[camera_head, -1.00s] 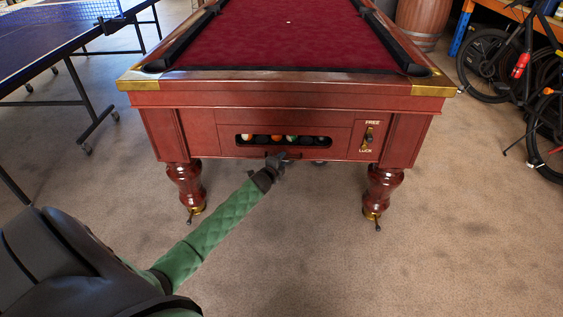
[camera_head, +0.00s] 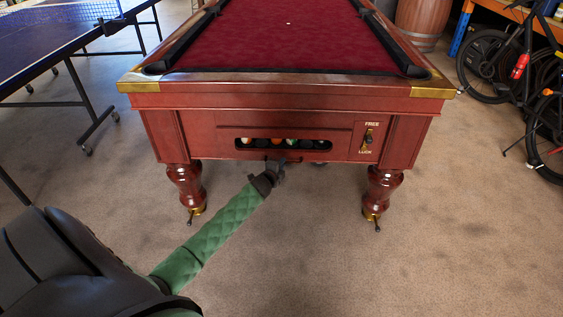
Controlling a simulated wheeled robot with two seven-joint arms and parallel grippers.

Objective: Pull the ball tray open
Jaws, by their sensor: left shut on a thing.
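The ball tray (camera_head: 226,149) is the dark red wooden front panel in the end of the pool table (camera_head: 400,128). Its long slot shows several pool balls (camera_head: 276,142) inside. The panel stands slightly forward of the table's end. My left gripper (camera_head: 277,164) reaches in from the lower left and is shut on the handle at the tray's lower middle edge. The gripper and wrist hide most of the handle. My right gripper is not in view.
A table-tennis table (camera_head: 50,42) stands at the left. Bicycles (camera_head: 488,62) and a wooden barrel (camera_head: 422,22) are at the right and back. The carpet (camera_head: 310,255) in front of the pool table is clear apart from my arm.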

